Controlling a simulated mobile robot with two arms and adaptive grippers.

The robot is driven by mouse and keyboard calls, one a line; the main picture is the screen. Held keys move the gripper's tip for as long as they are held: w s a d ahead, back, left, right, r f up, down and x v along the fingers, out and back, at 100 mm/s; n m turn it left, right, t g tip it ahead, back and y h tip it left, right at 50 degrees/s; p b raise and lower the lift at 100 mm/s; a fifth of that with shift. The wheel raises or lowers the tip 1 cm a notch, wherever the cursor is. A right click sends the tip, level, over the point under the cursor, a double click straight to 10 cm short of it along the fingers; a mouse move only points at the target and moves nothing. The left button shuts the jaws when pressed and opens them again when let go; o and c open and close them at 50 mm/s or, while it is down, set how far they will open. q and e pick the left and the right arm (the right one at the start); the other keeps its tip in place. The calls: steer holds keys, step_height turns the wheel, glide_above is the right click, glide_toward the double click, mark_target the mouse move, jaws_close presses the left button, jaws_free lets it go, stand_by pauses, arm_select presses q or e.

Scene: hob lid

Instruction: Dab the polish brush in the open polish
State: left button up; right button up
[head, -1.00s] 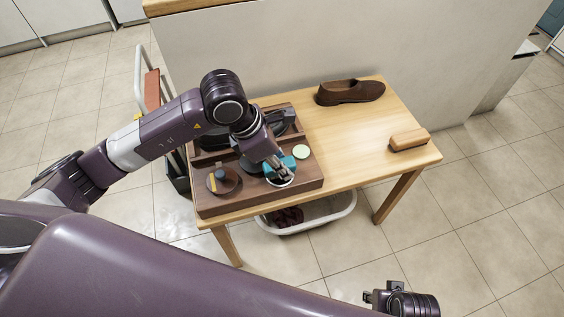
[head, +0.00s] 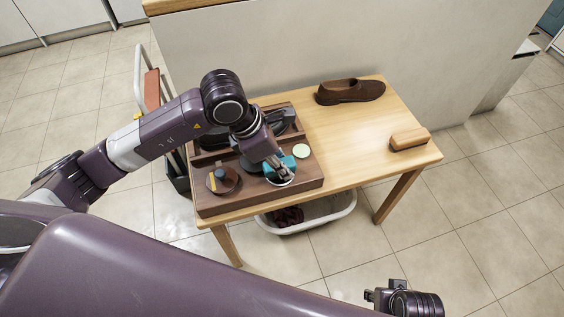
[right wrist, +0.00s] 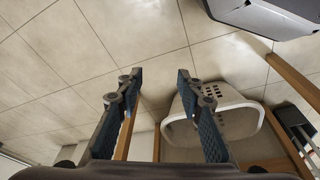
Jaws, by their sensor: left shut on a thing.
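My left gripper (head: 283,171) points down over the front right of a dark wooden tray (head: 210,205). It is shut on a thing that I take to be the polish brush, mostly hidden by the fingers. Just under the fingertips is a round tin with a pale rim (head: 281,183), apparently the open polish. I cannot tell whether the brush touches the polish. A pale green disc (head: 301,151) lies behind and right of it. My right gripper (right wrist: 160,85) is open and empty, its two fingers apart over the floor, away from the table.
A round brown dish (head: 223,187) holding small items sits at the tray's left. A brown shoe (head: 350,92) and a wooden-backed brush (head: 409,140) lie on the table (head: 360,150). A white basket (head: 320,220) stands below. The table's middle is clear.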

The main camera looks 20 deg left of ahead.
mark_target(286, 162)
stand_by(0.4)
